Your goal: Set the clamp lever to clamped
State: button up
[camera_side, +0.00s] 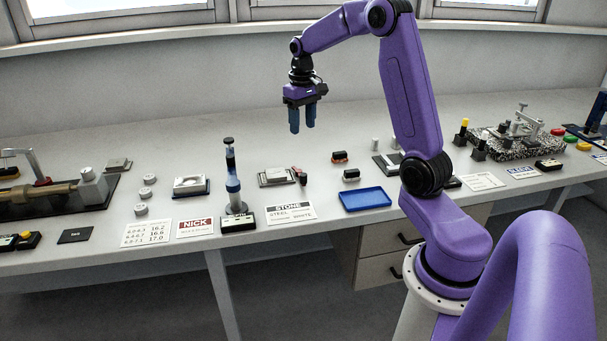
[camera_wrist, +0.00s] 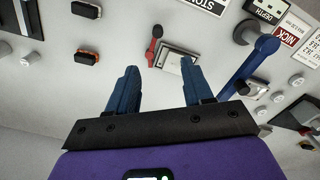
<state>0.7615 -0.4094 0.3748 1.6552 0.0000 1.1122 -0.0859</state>
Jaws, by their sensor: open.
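A small red lever with a black knob (camera_wrist: 154,45) stands beside a pale metal plate (camera_wrist: 177,62) in the wrist view; it looks like the clamp lever. In the side view the lever (camera_side: 300,176) is a small dark and red shape at the right edge of the plate (camera_side: 276,177). Its set position is hard to tell. My gripper (camera_side: 302,127) is open and empty, high above the bench behind the lever, with its fingers pointing down. In the wrist view the plate and lever show just beyond the fingertips, and nothing is between the fingers.
A blue-handled upright tool (camera_side: 233,185) stands left of the plate. Two small black-topped blocks (camera_side: 340,156) (camera_side: 351,175) and a blue tray (camera_side: 365,199) lie to the right. A granite stand with a fixture (camera_side: 515,140) is farther right. The bench behind the plate is clear.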

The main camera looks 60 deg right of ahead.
send_near(304, 175)
notch_tip(304, 175, down, 10)
jog(key=shift+w+r, duration=0.1)
jog(key=shift+r, duration=0.1)
dwell(0.4)
grip_shut()
